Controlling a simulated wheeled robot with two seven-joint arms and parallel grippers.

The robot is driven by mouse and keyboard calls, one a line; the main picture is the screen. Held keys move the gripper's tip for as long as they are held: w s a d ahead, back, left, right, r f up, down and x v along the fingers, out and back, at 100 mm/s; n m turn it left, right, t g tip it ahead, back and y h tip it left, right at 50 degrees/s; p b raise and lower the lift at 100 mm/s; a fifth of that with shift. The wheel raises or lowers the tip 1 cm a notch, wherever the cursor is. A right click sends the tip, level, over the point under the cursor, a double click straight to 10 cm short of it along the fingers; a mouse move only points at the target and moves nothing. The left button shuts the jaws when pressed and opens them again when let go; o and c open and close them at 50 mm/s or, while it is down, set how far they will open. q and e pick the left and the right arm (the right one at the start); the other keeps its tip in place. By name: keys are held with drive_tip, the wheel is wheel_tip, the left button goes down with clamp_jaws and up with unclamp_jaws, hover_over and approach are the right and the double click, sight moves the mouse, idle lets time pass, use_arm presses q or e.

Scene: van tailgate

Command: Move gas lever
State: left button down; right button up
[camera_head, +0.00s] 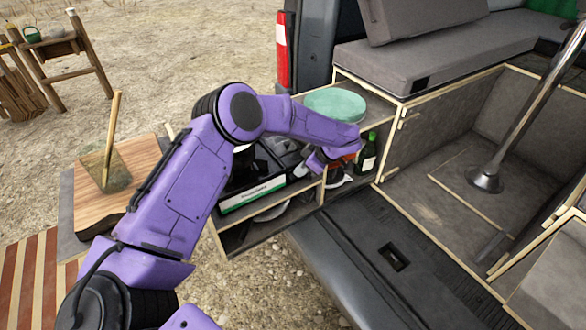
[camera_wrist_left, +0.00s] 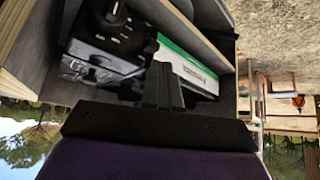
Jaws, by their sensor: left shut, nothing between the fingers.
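I cannot clearly pick out a gas lever in either view. A black appliance (camera_head: 287,152) sits in the pull-out kitchen unit, partly hidden by my arm. In the left wrist view, a black part with a round knob (camera_wrist_left: 114,14) shows upside down at the top, beside a box with a green and white front (camera_wrist_left: 190,64). My left gripper (camera_head: 317,164) reaches over the unit. In the left wrist view its fingers (camera_wrist_left: 162,84) are together and empty, in front of the appliance and apart from the knob as far as I can tell. My right gripper is out of view.
A green bottle (camera_head: 368,155) and a round teal lid (camera_head: 336,105) are near the arm. The wooden unit's shelf edges (camera_head: 270,210) surround the space. The van's bumper (camera_head: 325,255) lies to the right. A wooden board (camera_head: 105,190) is at left.

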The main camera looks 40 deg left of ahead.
use_arm(q)
drive_tip(key=r, duration=0.1)
drive_tip(key=w+r+h, duration=0.1)
drive_tip(key=w+d+r+h, duration=0.1)
drive_tip(key=shift+r+n, duration=0.25)
drive_tip(key=shift+n, duration=0.15)
drive_tip(key=shift+f, duration=0.15)
